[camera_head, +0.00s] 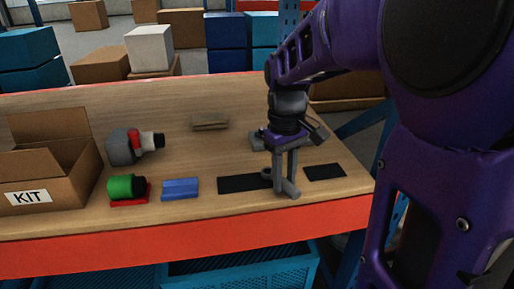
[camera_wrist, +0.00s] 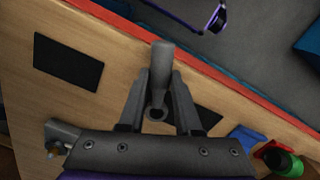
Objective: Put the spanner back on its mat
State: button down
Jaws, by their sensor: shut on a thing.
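My gripper (camera_head: 284,188) is shut on the grey spanner (camera_wrist: 163,68), low over the front part of the workbench. The spanner's ring end shows between the fingertips in the wrist view, and its other end points toward the bench's front edge. A long black mat (camera_head: 238,184) lies just left of my gripper; in the wrist view it (camera_wrist: 208,118) is partly hidden behind a finger. A shorter black mat (camera_head: 325,172) lies bare to the right and also shows in the wrist view (camera_wrist: 68,61). I cannot tell whether the spanner touches the bench.
A blue block (camera_head: 180,188), a green cylinder (camera_head: 121,187) on a red base and a grey-and-red tool (camera_head: 125,147) stand left. An open KIT box (camera_head: 50,170) is at far left. A tan block (camera_head: 210,123) lies behind. A grey part (camera_wrist: 62,132) is beside my gripper.

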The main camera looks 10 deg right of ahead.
jog(key=shift+f, duration=0.55)
jog(key=c, duration=0.5)
grip_release()
jog(key=shift+r, duration=0.1)
